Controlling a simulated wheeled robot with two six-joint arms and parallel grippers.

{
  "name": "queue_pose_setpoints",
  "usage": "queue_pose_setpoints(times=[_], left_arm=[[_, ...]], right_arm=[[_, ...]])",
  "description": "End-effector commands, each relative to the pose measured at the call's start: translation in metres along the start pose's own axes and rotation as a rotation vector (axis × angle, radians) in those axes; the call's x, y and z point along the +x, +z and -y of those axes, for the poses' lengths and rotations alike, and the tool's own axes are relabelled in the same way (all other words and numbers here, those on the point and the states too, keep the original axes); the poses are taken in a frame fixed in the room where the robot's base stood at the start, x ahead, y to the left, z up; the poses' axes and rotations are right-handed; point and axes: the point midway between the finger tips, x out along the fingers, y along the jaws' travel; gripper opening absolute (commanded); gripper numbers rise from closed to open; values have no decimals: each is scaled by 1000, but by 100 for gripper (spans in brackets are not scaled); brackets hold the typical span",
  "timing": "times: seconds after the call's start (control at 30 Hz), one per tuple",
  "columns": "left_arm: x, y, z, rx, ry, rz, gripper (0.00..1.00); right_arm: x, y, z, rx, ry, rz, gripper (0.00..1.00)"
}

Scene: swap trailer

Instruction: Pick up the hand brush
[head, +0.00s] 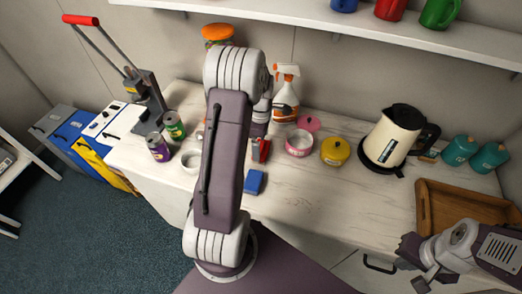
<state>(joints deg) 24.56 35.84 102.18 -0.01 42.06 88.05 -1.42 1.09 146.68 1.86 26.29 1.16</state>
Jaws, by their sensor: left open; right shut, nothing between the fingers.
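I cannot make out a hand brush for certain. A small red item (264,150) stands on the white counter (330,210), just right of my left arm, but I cannot tell what it is. My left gripper (257,136) is open above the counter near this red item, mostly hidden behind my own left arm. That arm also covers part of the counter. My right gripper (410,263) is shut and empty at the lower right, in front of the wooden tray.
A blue block (254,182), pink bowl (299,143), yellow pot (335,151), spray bottle (286,92) and kettle (391,138) stand on the counter. Cans (158,147) and a white cup (191,161) are at left, a wooden tray (455,192) at right. The counter's front middle is clear.

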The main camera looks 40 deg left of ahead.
Motion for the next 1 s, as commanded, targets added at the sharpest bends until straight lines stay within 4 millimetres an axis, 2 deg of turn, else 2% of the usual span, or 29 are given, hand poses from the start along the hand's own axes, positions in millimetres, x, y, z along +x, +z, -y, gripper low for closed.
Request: queue_pose_setpoints(times=[0.1, 0.17, 0.37, 0.4, 0.6, 0.87, 1.0], left_arm=[[19, 1, 0, 0, -3, 0, 100], [24, 1, 0, 0, -1, 0, 100], [27, 1, -1, 0, 1, 0, 100], [26, 1, -1, 0, 1, 0, 97], [26, 1, -1, 0, 1, 0, 44], [24, 1, -1, 0, 3, 0, 43], [12, 1, -2, 0, 5, 0, 43]], right_arm=[[-2, 0, 0, 0, 0, 0, 0], [-3, 0, 0, 0, 0, 0, 0], [-2, 0, 0, 0, 0, 0, 0], [-2, 0, 0, 0, 0, 0, 0], [-2, 0, 0, 0, 0, 0, 0], [-2, 0, 0, 0, 0, 0, 0], [-1, 0, 0, 0, 0, 0, 0]])
